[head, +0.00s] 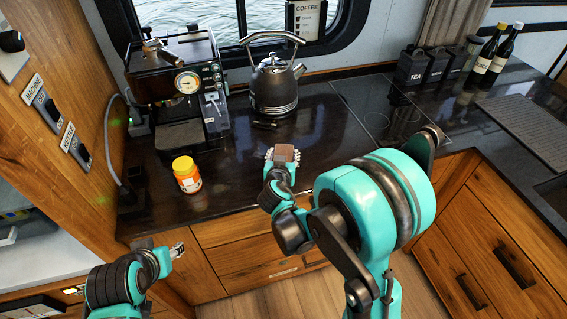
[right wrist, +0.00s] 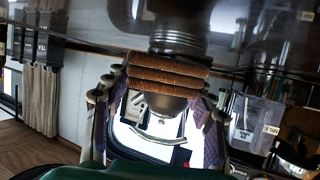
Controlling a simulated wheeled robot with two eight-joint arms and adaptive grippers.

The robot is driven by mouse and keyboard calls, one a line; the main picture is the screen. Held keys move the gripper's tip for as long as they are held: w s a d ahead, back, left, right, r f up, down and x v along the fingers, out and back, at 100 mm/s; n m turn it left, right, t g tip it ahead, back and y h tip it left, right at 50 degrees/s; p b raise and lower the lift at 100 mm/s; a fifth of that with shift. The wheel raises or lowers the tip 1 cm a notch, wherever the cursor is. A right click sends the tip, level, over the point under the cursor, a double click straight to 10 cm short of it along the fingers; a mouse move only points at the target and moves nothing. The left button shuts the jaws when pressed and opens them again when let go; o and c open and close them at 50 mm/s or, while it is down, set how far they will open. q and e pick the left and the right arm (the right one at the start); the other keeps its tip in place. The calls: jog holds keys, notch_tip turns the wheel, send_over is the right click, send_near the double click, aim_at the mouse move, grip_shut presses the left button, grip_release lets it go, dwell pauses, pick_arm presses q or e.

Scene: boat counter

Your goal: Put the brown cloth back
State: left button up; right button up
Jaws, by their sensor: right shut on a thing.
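The brown cloth (head: 284,153) is a small folded bundle at the tip of my right gripper (head: 283,158) in the head view. In the right wrist view the cloth (right wrist: 168,75) shows as stacked brown folds between the two fingers, which are shut on it. It appears above or at the front part of the dark counter; the exact gap to the surface cannot be told. My left gripper (head: 177,250) is low at the left, in front of the drawers and away from the cloth. Its finger opening is too small to judge.
The kettle (head: 273,92) stands behind the cloth, with a small dark item (head: 265,124) before it. The coffee machine (head: 184,92) and an orange jar with yellow lid (head: 186,175) stand left. Canisters (head: 411,68) and bottles (head: 492,55) stand back right. Counter (head: 325,130) is clear around the cloth.

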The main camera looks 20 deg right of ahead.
notch_tip(320, 180, down, 3)
jog(key=shift+w+r+b, duration=0.1)
jog(key=shift+b, duration=0.4)
jog(key=o, duration=1.2)
jog(key=shift+o, duration=0.2)
